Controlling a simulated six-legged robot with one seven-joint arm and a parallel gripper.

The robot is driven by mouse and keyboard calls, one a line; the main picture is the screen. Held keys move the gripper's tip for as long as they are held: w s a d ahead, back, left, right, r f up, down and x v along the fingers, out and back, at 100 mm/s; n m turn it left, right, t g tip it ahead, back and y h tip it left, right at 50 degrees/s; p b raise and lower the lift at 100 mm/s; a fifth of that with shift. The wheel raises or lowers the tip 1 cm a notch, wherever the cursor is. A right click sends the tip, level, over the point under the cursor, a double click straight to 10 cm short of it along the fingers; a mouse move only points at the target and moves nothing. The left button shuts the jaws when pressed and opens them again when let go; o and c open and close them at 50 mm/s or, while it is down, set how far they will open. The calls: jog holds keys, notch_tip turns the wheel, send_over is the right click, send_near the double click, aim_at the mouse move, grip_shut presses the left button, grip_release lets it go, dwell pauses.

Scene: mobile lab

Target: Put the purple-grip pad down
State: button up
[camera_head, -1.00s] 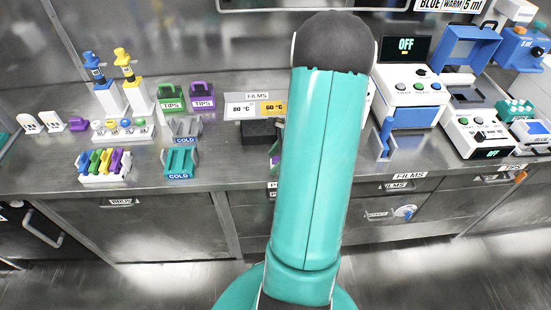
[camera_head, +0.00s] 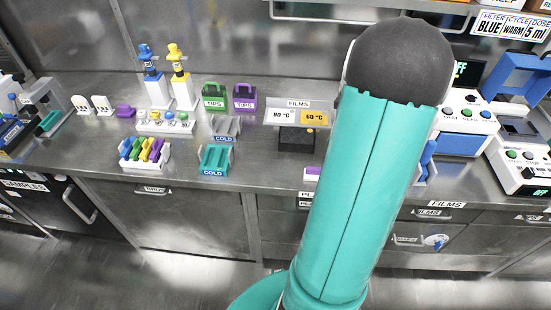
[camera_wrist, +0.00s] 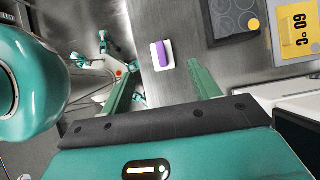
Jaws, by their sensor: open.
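The purple-grip pad (camera_wrist: 162,54), a small white block with a purple grip on top, lies on the steel counter near its front edge in the wrist view. In the head view the pad (camera_head: 312,173) shows at the left side of my arm, which hides part of it. My gripper (camera_wrist: 164,68) is open, with one teal finger on each side of the pad in the picture and a gap to either side. I see no contact between fingers and pad. In the head view my gripper is hidden behind my arm.
The counter around the pad is bare.

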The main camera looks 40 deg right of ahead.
jog(key=w+a+r+n+g+h, duration=0.1)
jog(key=w+a+r+n, duration=0.25)
jog(key=a, duration=0.35)
jog(key=w+a+r+n, duration=0.2)
jog(key=a+r+n, duration=0.2)
jog(key=a+n, duration=0.15)
jog(key=w+a+r+n+g+h, duration=0.1)
jog(key=w+a+r+n, duration=0.15)
jog(key=a, duration=0.45)
jog(key=s+a+r+n+t+h, duration=0.1)
jog(key=s+a+r+n, duration=0.2)
jog(key=a+n, duration=0.5)
jog(key=s+a+r+n+t+h, duration=0.1)
jog(key=s+a+r+n, duration=0.2)
jog(key=a+n, duration=0.5)
jog(key=a, duration=0.3)
jog(key=shift+s+a+r+t, duration=0.2)
jog(key=shift+s+r+t, duration=0.1)
jog(key=shift+t, duration=0.1)
jog(key=c, duration=0.6)
jog(key=shift+o, duration=0.2)
jog(key=shift+d, duration=0.1)
jog(key=shift+d, duration=0.1)
